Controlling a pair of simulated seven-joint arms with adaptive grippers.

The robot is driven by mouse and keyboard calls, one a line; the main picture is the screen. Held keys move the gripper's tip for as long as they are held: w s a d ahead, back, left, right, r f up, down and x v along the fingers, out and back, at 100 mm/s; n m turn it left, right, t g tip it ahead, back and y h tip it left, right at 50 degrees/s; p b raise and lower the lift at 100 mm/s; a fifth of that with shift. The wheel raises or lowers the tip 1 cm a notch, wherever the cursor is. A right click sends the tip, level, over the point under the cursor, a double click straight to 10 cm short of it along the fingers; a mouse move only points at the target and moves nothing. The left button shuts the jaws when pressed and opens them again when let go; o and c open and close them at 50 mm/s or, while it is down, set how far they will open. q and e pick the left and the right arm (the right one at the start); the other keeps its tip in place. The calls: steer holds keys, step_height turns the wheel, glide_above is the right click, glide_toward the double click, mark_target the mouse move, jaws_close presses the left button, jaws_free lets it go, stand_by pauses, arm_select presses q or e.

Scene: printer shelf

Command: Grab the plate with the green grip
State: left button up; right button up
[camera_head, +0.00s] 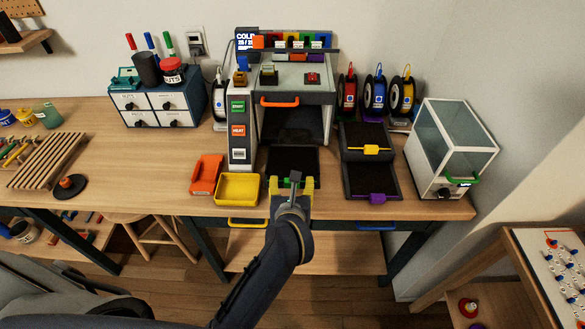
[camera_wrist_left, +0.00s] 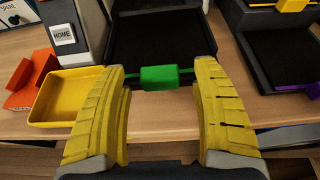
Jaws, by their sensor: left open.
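The dark plate (camera_head: 293,158) lies flat in front of the printer's opening. In the left wrist view the plate (camera_wrist_left: 160,38) has a green grip (camera_wrist_left: 166,77) on its near edge. My left gripper (camera_head: 291,181) has yellow fingers and is open at the plate's front edge. In the left wrist view the gripper (camera_wrist_left: 162,92) has the green grip between its fingers, with gaps on both sides. My right gripper is not in view.
A yellow tray (camera_head: 238,188) and an orange bin (camera_head: 206,174) stand left of the plate. The printer (camera_head: 240,125) rises behind. To the right, a stepped rack holds plates with a yellow grip (camera_head: 371,149) and a purple grip (camera_head: 378,197). A glass-sided box (camera_head: 448,140) stands further right.

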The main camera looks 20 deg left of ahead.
arm_select(q)
steer(key=c, duration=1.3)
